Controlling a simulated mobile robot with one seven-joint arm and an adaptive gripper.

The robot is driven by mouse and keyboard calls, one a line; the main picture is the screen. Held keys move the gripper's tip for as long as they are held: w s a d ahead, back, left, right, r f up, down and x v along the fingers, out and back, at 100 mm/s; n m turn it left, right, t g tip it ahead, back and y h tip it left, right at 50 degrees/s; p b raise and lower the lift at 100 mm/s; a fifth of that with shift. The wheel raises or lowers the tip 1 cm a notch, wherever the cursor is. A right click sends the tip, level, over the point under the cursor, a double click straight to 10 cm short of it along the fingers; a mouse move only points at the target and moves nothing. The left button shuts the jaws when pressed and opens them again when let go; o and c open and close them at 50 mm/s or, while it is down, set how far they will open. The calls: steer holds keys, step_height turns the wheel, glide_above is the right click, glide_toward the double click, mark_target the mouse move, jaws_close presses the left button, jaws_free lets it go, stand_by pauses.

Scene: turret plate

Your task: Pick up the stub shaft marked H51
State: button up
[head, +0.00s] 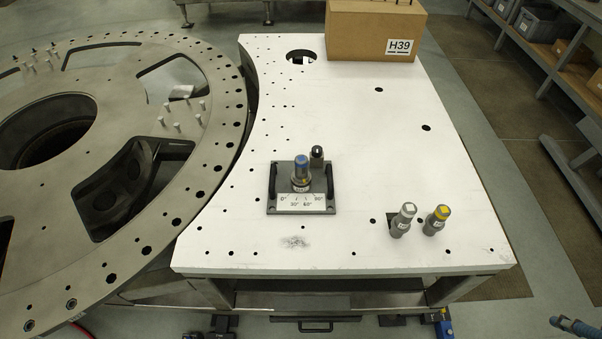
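Two stub shafts stand upright near the front right of the white table plate (337,239). One has a pale grey top (403,219), and the other to its right has a yellow top (436,220). A third shaft with a blue top (301,172) stands upright in a dark square fixture (281,207) with an angle scale at its front. No H51 mark can be read on any shaft; small labels on them are too small to read. My gripper is not in view.
A cardboard box (365,32) labelled H39 stands at the back of the plate. A small dark post (317,156) stands at the fixture's back edge. A large metal ring (217,95) with holes and pegs lies left. The plate's right middle is clear. Shelving with bins (540,25) stands far right.

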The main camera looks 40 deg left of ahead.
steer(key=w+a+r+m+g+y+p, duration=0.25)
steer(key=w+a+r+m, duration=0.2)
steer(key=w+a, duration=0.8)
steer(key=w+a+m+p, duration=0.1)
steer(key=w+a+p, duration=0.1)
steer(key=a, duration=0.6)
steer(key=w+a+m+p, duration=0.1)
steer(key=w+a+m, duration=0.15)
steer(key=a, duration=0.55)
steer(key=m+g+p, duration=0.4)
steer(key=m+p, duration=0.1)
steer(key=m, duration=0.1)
glide_above(303, 159)
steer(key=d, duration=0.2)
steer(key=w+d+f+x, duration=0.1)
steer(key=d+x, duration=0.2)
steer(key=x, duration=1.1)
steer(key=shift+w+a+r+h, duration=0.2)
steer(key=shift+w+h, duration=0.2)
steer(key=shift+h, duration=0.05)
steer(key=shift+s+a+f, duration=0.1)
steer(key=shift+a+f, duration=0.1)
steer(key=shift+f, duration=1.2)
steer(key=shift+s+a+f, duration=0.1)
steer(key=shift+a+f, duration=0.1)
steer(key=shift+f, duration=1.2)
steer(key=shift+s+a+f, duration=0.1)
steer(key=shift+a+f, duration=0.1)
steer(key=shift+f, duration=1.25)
